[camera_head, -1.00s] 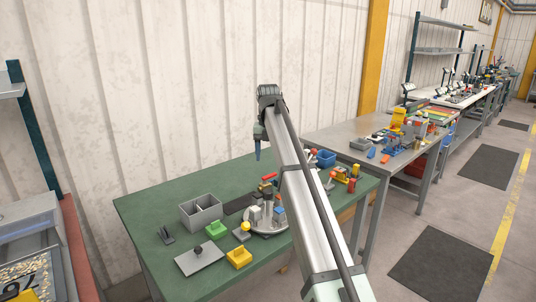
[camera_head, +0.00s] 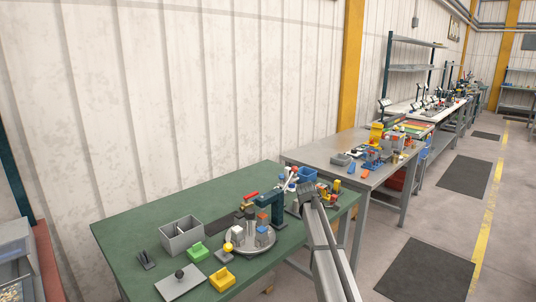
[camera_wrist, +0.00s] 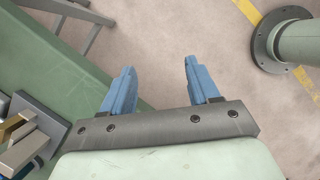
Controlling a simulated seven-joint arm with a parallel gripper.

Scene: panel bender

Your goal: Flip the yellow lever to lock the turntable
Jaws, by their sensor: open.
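The turntable (camera_head: 263,247) is a round grey plate on the green table in the head view, with small grey and orange blocks on it. A small yellow knob (camera_head: 228,246) stands at its left edge; I cannot tell for sure whether it is the lever's end or how it is set. My gripper (camera_wrist: 158,68) is open and empty in the wrist view, its two blue fingers apart above the floor beside the table edge. In the head view my arm reaches up right of the turntable; its fingers cannot be made out clearly there.
A dark teal post (camera_head: 278,210) rises behind the turntable. A red handle (camera_head: 251,196) lies nearby.

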